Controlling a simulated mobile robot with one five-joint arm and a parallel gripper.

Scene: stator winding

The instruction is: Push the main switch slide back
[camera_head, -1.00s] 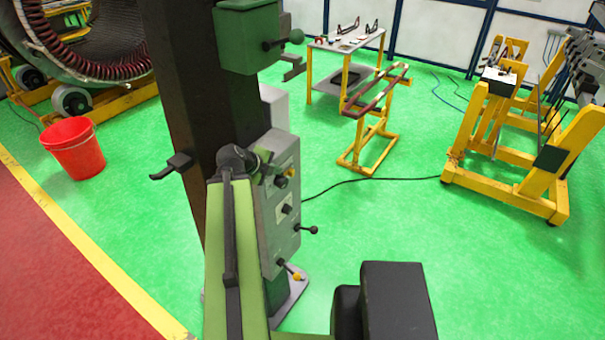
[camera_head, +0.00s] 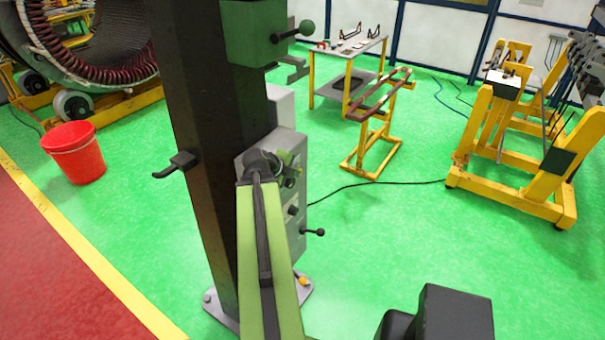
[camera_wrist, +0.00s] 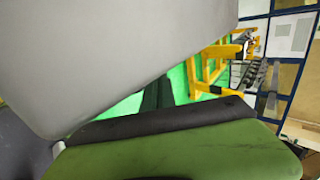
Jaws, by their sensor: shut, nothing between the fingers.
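The grey control box (camera_head: 262,150) is on the dark upright column in the head view. Its face carries a dark knob (camera_head: 293,210) and a black ball lever (camera_head: 320,232). My gripper (camera_head: 291,172) is shut and empty, at the upper part of this face. It covers the controls there, so I cannot make out the main switch slide or tell whether I touch it. In the wrist view a green part of my gripper with a dark edge fills the bottom. A large plain grey surface (camera_wrist: 120,50), probably the box, is close above it.
The dark column (camera_head: 205,120) stands left of the box, with a black handle (camera_head: 176,165) sticking out. A red bucket (camera_head: 75,153) stands left. A yellow stand (camera_head: 375,125), a table (camera_head: 350,45) and a yellow frame (camera_head: 510,190) stand behind.

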